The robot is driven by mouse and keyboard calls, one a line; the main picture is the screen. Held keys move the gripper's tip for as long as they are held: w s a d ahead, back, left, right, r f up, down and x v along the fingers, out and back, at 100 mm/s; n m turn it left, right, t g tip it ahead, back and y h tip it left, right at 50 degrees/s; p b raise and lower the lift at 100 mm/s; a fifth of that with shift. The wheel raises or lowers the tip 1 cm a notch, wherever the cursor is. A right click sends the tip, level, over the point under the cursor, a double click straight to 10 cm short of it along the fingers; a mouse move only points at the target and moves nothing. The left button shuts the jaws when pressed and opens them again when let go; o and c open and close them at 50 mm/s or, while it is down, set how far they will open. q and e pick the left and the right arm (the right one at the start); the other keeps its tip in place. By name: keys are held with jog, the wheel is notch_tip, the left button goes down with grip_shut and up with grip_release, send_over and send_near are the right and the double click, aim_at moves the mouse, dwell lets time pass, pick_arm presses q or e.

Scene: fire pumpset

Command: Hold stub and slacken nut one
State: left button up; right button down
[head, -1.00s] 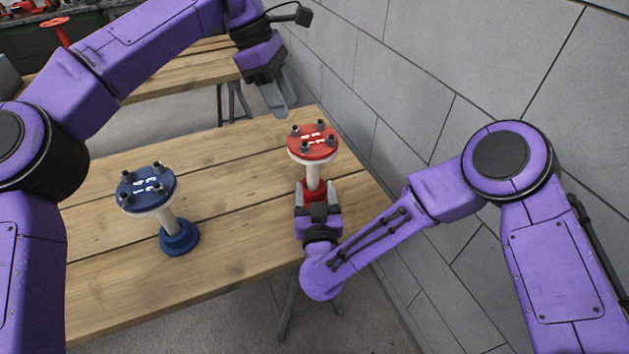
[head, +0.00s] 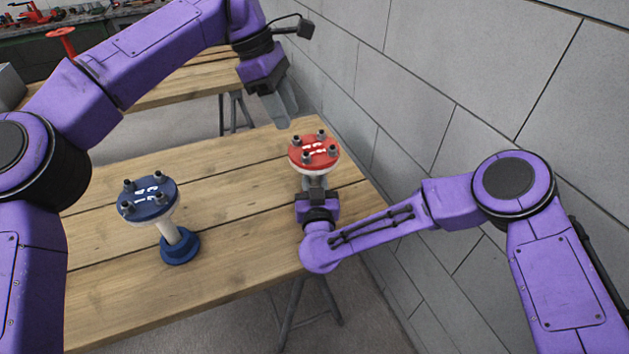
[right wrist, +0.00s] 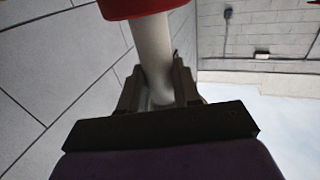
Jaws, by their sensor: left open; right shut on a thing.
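The red stub (head: 314,151) stands at the far right part of the near table, its round red flange on top carrying several dark nuts and white marks. My right gripper (head: 315,187) is shut on the stub's pale stem, below the flange. In the right wrist view the stem (right wrist: 152,55) runs between both fingers of that gripper (right wrist: 160,90). My left gripper (head: 282,108) is open and empty, above and just beyond the red flange, pointing down. The stub's red foot is hidden behind my right gripper. I cannot tell which nut is number one.
A blue stub (head: 148,200) with a blue flange and several nuts stands at the left of the wooden table (head: 235,235). A grey block wall (head: 450,80) is close on the right. Another wooden table (head: 185,80) stands behind. Bare table lies between the stubs.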

pick_arm(q)
jog(key=shift+o, duration=0.3)
jog(key=r+n+t+y, duration=0.1)
jog(key=n+y, duration=0.3)
send_over(308, 155)
notch_tip(308, 155, down, 10)
jog(key=shift+r, duration=0.15)
grip_shut()
